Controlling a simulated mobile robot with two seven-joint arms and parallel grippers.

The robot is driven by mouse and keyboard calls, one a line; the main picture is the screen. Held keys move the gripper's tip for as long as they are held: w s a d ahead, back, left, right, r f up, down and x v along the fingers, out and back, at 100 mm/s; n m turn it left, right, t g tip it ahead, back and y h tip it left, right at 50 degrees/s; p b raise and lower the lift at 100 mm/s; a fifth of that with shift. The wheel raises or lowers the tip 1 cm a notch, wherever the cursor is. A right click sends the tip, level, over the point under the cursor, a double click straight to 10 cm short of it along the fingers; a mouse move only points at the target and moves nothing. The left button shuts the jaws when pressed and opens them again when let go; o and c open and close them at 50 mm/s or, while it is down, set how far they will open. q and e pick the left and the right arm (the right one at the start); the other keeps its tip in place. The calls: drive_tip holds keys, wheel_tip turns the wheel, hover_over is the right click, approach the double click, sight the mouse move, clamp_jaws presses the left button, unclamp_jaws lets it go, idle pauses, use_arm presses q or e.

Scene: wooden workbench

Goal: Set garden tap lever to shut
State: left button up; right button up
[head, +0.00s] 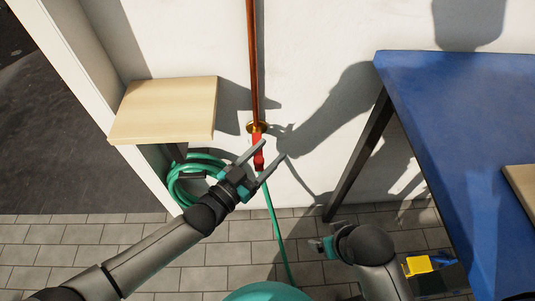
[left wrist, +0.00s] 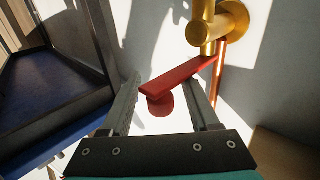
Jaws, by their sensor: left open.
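The garden tap has a brass body (head: 257,127) on a copper pipe against the white wall; the brass also shows in the left wrist view (left wrist: 204,30). Its red lever (head: 258,158) hangs below the brass in the head view. In the left wrist view the lever (left wrist: 178,75) runs sideways from the brass, with a round red knob (left wrist: 160,104) near its free end. My left gripper (head: 273,149) is open at the lever. The lever's free end shows between the fingers; contact is unclear. My right gripper (head: 322,244) is low over the paving, its jaw unclear.
A pale wooden shelf (head: 165,108) juts out left of the tap, with a coiled green hose (head: 180,186) below. A blue table (head: 450,100) stands at the right with dark legs. A yellow object (head: 418,265) is low at the right. The wall between tap and table is clear.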

use_arm(q)
drive_tip(key=shift+w+d, duration=0.15)
clamp_jaws()
idle(0.5)
idle(0.9)
